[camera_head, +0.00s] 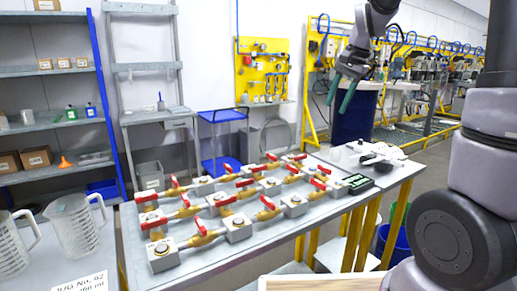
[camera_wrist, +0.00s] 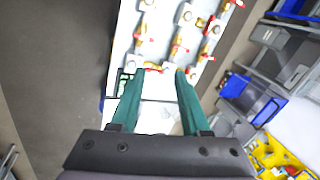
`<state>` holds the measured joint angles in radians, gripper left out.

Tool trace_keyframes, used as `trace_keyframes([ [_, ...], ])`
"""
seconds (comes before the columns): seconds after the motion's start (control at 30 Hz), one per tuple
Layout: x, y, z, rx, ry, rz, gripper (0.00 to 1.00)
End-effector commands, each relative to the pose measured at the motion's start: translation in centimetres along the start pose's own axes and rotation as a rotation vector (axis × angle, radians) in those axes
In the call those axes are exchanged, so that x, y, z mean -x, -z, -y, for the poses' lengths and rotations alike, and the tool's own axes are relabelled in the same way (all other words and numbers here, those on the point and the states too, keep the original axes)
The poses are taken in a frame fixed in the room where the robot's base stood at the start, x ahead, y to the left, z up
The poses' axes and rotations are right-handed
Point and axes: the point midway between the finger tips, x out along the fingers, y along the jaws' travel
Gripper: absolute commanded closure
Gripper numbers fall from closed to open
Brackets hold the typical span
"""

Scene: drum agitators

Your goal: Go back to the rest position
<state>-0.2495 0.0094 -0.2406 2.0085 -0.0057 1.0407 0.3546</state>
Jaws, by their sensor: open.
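My gripper (camera_head: 340,98) is raised in the air at the upper right of the head view. Its two green fingers are apart and empty, above and behind the right end of the valve table. In the wrist view the open fingers (camera_wrist: 154,95) point toward the table, with nothing between the tips. The table (camera_head: 262,238) carries several brass valves with red handles (camera_head: 200,228) on grey blocks. The gripper is clear of the table and the valves.
A dark blue drum (camera_head: 354,118) stands behind the table's right end. A dark device with a green panel (camera_head: 357,182) lies on the table. Two clear jugs (camera_head: 76,225) stand at the lower left. Shelves (camera_head: 50,72) and a yellow tool board (camera_head: 263,70) line the back wall.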

Motion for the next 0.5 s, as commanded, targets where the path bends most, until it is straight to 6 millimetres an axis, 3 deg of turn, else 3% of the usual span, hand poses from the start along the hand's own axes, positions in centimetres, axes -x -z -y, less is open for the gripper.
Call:
trace_keyframes([
  [0.03, 1.9, -1.2, -1.1, 0.032, 0.033, -0.017, 0.54],
  [0.2, 6.5, -5.3, -4.9, 0.161, 0.113, -0.087, 0.54],
  [0.33, 8.7, -8.6, -8.1, 0.263, 0.153, -0.160, 0.54],
  [0.5, 9.8, -12.1, -11.5, 0.375, 0.174, -0.256, 0.54],
])
